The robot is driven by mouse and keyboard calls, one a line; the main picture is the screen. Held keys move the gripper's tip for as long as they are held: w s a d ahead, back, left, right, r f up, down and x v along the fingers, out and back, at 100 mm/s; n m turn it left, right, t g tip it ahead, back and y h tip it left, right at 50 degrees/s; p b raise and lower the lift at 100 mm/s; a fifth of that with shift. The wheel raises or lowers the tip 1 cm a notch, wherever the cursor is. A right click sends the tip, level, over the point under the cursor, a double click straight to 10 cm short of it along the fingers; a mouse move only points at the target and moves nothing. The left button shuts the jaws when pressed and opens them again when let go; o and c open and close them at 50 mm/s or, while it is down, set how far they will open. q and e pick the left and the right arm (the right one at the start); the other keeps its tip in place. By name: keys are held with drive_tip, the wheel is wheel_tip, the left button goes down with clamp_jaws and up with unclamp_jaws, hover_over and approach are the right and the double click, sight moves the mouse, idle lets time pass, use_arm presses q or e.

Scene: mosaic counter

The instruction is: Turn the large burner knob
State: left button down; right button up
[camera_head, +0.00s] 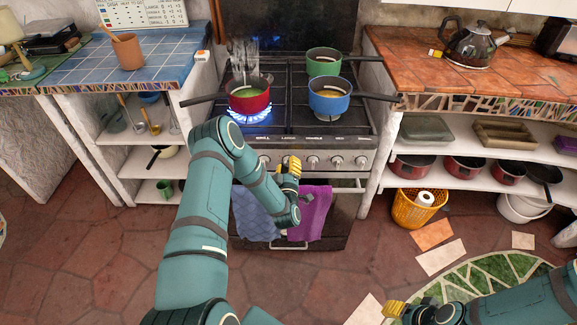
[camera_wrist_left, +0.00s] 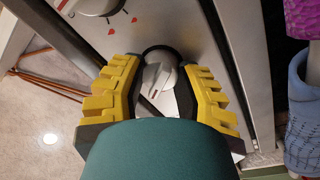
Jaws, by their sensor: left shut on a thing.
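The stove (camera_head: 318,125) has a row of silver knobs on its front panel. My left gripper (camera_head: 290,166) is at this panel, left of the middle, and covers one knob in the head view. The left wrist view shows its yellow-padded fingers (camera_wrist_left: 160,85) shut around a silver burner knob (camera_wrist_left: 158,73). I cannot read which burner this knob serves. Another knob (camera_wrist_left: 97,5) with red marks beside it shows at the top left there. A blue flame (camera_head: 249,115) burns under the red pot (camera_head: 249,101). My right gripper (camera_head: 393,309) is low at the right, away from the stove; its jaw state is unclear.
A blue pot (camera_head: 330,104) and a green pot (camera_head: 323,68) stand on the right burners. Blue (camera_head: 253,212) and purple (camera_head: 311,211) towels hang on the oven front below my left gripper. Counters with shelves flank the stove. An orange basket (camera_head: 416,210) stands at the right.

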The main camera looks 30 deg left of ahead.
use_arm(q)
drive_tip(key=m, duration=0.3)
drive_tip(key=shift+a+r+m, duration=0.1)
drive_tip(key=shift+m, duration=0.3)
drive_tip(key=shift+m+h+b, duration=0.3)
drive_tip(key=shift+m+b, duration=0.05)
drive_tip(key=shift+m, duration=1.45)
drive_tip(key=c, duration=0.5)
unclamp_jaws()
drive_tip(key=shift+c, duration=0.2)
